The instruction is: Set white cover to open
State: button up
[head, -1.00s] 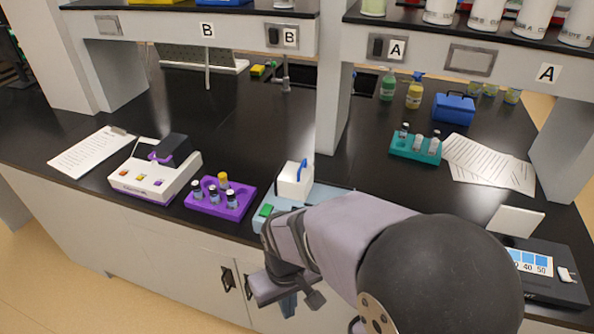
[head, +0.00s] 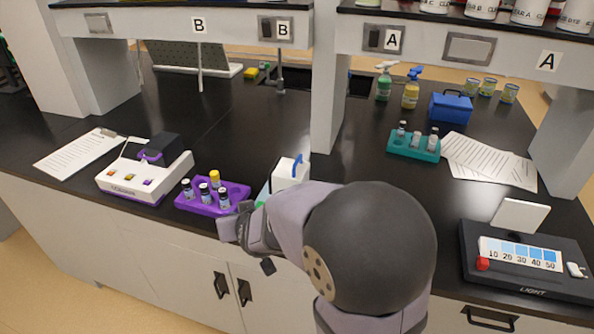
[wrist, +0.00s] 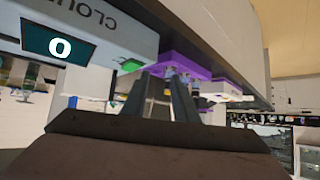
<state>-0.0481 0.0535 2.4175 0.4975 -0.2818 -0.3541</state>
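A white box-like cover (head: 290,173) with a blue handle (head: 297,165) stands on a pale blue device (head: 264,190) at the front of the bench. My arm hides most of this device. In the wrist view the device (wrist: 85,20) shows upside down and close, with a dark display (wrist: 60,48) reading 0 and a green part (wrist: 130,65). My gripper (wrist: 163,82) has its two fingers apart with nothing between them. In the head view it is in front of the device, near the purple rack, and its fingertips are hard to make out.
A purple rack (head: 234,190) of vials stands left of my gripper. A white tester (head: 128,178) with a dark lid is farther left. A black device (head: 490,275) with an upright white panel (head: 520,215) is at right. A teal rack (head: 400,148) stands behind.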

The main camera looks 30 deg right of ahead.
aim_at(294, 167)
jog(key=w+d+r+m+t+h+b, duration=0.1)
jog(key=d, duration=0.1)
jog(key=w+d+r+t+h+b, duration=0.1)
jog(key=d+h, duration=0.1)
jog(key=d, duration=0.1)
jog(key=w+d+r+m+t+h, duration=0.1)
jog(key=w+d+r+h, duration=0.1)
jog(key=shift+w+d+m+b, duration=0.1)
jog(key=shift+d+m+b, duration=0.2)
jog(key=shift+b, duration=0.1)
jog(key=d+h, duration=0.1)
jog(key=h, duration=0.1)
jog(key=s+d+r+m+h+b, duration=0.1)
jog(key=d+h, duration=0.1)
jog(key=s+d+m+h+b, duration=0.1)
jog(key=d, duration=0.1)
jog(key=shift+r+h, duration=0.35)
jog(key=shift+h, duration=0.05)
jog(key=shift+s+d+f+g+h+b, duration=0.2)
jog(key=shift+d+f+g+h+b, duration=0.1)
jog(key=shift+g+h, duration=0.1)
jog(key=shift+r+m, duration=0.15)
jog(key=shift+m, duration=0.15)
jog(key=shift+p+x, duration=0.8)
jog(key=shift+x, duration=2.85)
